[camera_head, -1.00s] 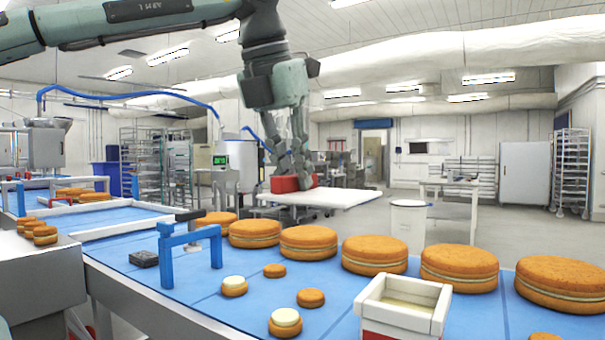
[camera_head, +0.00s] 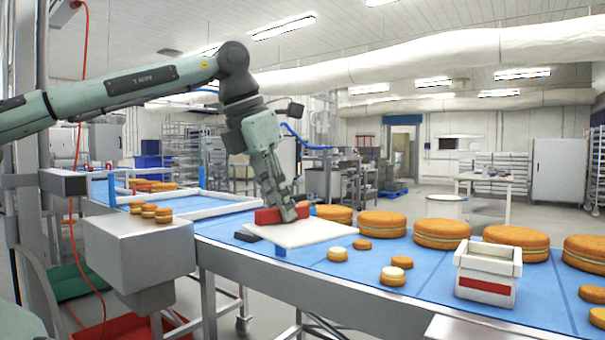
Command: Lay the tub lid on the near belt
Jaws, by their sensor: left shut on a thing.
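The tub lid (camera_head: 310,234) is a flat white slab with a red grip block (camera_head: 268,216) on top. My left gripper (camera_head: 284,212) is shut on the red block and holds the lid roughly level over the near belt (camera_head: 355,270). Whether the lid touches anything below is hard to tell. The white tub (camera_head: 487,273) with a red band stands on the belt at right. My right gripper is out of view.
Large orange sandwich rounds (camera_head: 442,233) line the belt's far side. Small rounds (camera_head: 393,275) lie near its middle, some cream-topped. A grey machine box (camera_head: 138,245) with small rounds on it stands at left. Bare blue belt shows between the small rounds and the tub.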

